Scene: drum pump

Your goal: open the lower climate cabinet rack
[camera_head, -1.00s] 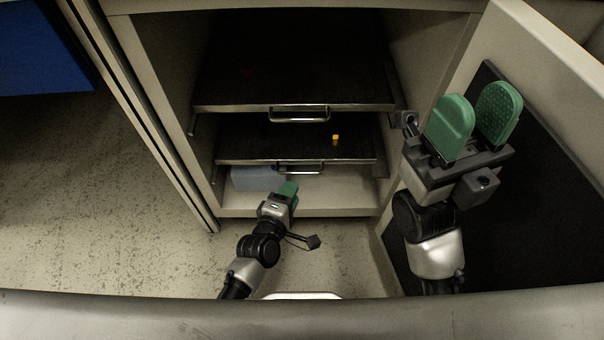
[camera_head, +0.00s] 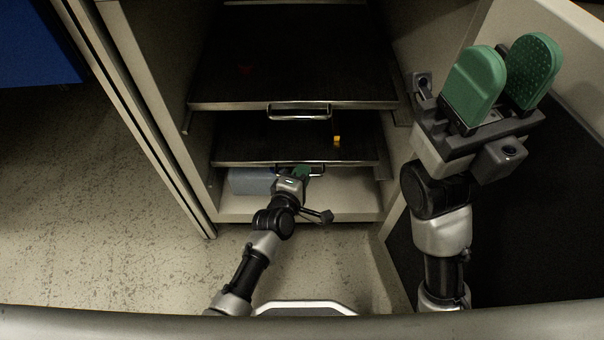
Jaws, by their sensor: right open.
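The open climate cabinet holds two dark racks with metal front handles. The lower rack (camera_head: 255,140) carries a small yellow object (camera_head: 336,141), and its handle (camera_head: 316,171) is partly hidden by my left gripper. My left gripper (camera_head: 301,172) is at that handle, its green fingers overlapping it in the view; I cannot tell whether they are shut on it. The upper rack (camera_head: 298,55) sits above with its handle (camera_head: 298,112) free. My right gripper (camera_head: 502,80) is open and empty, raised in front of the open cabinet door at the right.
The open door (camera_head: 560,200) stands at the right, behind my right arm. A bluish-grey box (camera_head: 250,182) lies on the cabinet floor below the lower rack. A blue object (camera_head: 40,45) is at the upper left. The speckled floor (camera_head: 130,230) at left is clear.

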